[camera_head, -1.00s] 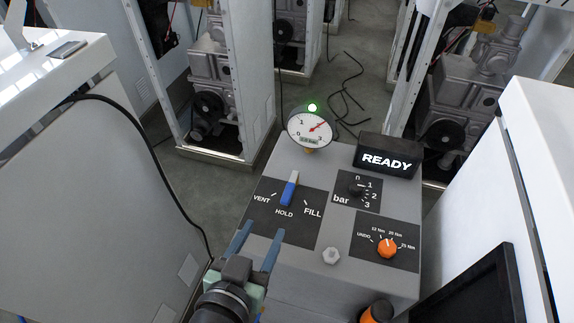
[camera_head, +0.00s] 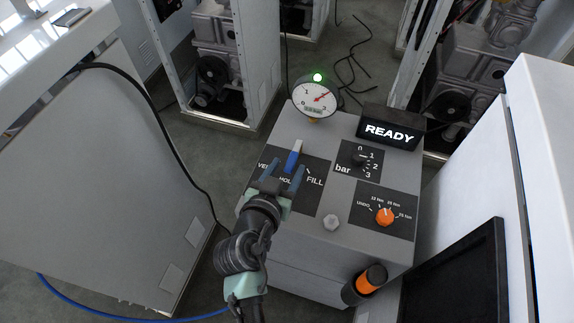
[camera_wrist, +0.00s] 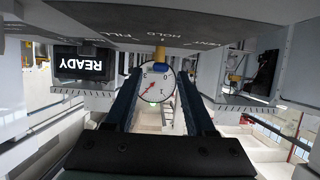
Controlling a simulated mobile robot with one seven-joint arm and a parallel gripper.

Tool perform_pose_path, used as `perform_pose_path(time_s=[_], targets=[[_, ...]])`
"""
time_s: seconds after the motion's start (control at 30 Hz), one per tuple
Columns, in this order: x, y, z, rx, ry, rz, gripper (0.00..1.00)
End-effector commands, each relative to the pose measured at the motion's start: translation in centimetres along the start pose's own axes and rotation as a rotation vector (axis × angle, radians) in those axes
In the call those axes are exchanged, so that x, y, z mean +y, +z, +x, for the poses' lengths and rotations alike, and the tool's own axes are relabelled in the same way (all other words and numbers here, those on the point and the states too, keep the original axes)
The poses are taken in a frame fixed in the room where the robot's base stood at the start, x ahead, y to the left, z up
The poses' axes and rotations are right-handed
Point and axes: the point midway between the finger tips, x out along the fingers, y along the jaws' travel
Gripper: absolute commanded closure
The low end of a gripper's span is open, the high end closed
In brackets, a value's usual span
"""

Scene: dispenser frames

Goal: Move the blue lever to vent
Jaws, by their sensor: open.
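The blue lever (camera_head: 292,160) with a pale end stands on the sloped console panel (camera_head: 318,198), between the VENT mark on its left and the FILL mark on its right, in line with HOLD. My gripper (camera_head: 285,172) is open, its two fingers spread on either side of the lever's lower part in the head view; contact cannot be told. The fingers partly cover the VENT and HOLD labels.
A pressure gauge (camera_head: 315,98) with a green lamp (camera_head: 318,77) stands behind the lever. White cabinets stand on both sides.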

Motion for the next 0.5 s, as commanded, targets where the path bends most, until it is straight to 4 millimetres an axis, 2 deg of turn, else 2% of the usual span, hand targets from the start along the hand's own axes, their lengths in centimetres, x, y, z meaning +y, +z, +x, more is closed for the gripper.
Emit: perform_pose_path(time_s=[0.1,0.4,0.5], targets=[[0.04,-0.03,0.62,0.0,0.001,0.001,0.45],[0.04,0.0,0.76,0.0,0.0,0.001,0.45],[0.03,-0.01,0.75,0.0,0.0,0.001,0.63]])
